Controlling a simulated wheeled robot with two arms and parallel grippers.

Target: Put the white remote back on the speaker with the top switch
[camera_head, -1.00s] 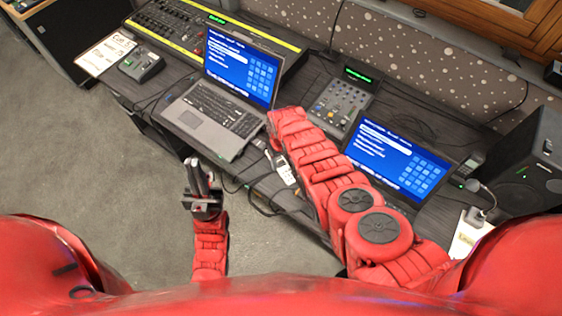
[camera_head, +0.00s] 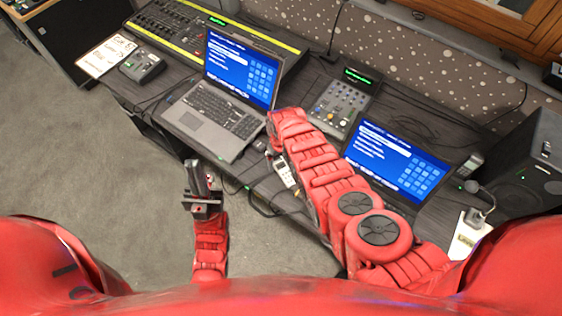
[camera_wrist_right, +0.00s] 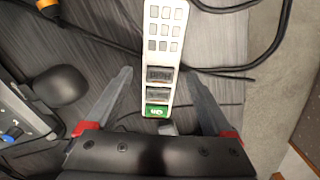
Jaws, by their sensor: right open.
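The white remote (camera_head: 284,172) lies on the dark desk beside my right forearm in the head view. In the right wrist view the white remote (camera_wrist_right: 165,45) has grey buttons, two dark windows and a green end. My right gripper (camera_wrist_right: 160,74) is open, with one finger on each side of the remote's lower part; contact cannot be told. A black speaker (camera_head: 525,168) stands at the far right, with a small switch-like part (camera_head: 546,147) on top. My left gripper (camera_head: 200,182) hangs over the floor, away from the remote.
An open laptop (camera_head: 210,112) stands left of my right arm, a blue-screen laptop (camera_head: 395,160) right of it. A small mixer (camera_head: 340,103) sits between them. Black cables run around the remote.

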